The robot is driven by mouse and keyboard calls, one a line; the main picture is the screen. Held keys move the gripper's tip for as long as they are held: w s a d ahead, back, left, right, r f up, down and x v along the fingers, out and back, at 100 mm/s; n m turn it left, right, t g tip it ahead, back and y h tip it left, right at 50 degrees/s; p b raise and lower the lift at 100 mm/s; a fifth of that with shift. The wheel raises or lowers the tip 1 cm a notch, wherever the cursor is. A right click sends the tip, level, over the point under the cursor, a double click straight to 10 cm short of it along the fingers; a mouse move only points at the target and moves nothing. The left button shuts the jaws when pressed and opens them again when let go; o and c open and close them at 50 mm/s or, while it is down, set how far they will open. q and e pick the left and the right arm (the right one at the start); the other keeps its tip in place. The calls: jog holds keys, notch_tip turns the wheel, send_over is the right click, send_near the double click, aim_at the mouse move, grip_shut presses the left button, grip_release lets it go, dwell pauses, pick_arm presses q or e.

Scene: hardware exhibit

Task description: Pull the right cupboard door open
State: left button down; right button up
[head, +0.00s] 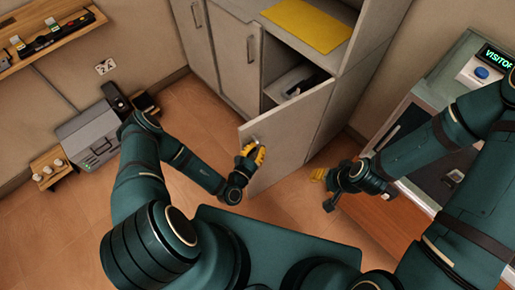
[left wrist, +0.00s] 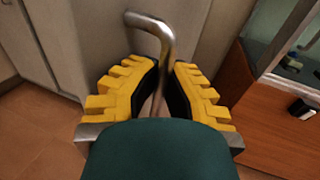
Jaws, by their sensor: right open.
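The right cupboard door (head: 295,135) is a pale grey panel standing ajar, swung out from the cupboard, with its hinge side to the right. A dark interior shows behind its top edge. Its bent metal handle (left wrist: 157,35) runs down between the yellow fingers in the left wrist view. My left gripper (head: 253,153) is at the free edge of the door; in the left wrist view its fingers (left wrist: 166,75) are closed around the handle. My right gripper (head: 323,188) is open and empty, to the right of the door above the floor.
The other cupboard doors (head: 238,58) are shut, left of the opening. A yellow sheet (head: 305,24) lies on the cupboard top. A grey box (head: 88,135) sits at the left wall. Floor (head: 190,105) between is clear.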

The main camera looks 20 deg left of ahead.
pick_arm(q)
jog(key=shift+s+d+f, duration=0.1)
jog(key=shift+s+f, duration=0.05)
jog(key=shift+s, duration=0.1)
dwell(0.3)
jog(key=c, duration=1)
grip_release()
jog(key=v, duration=1.2)
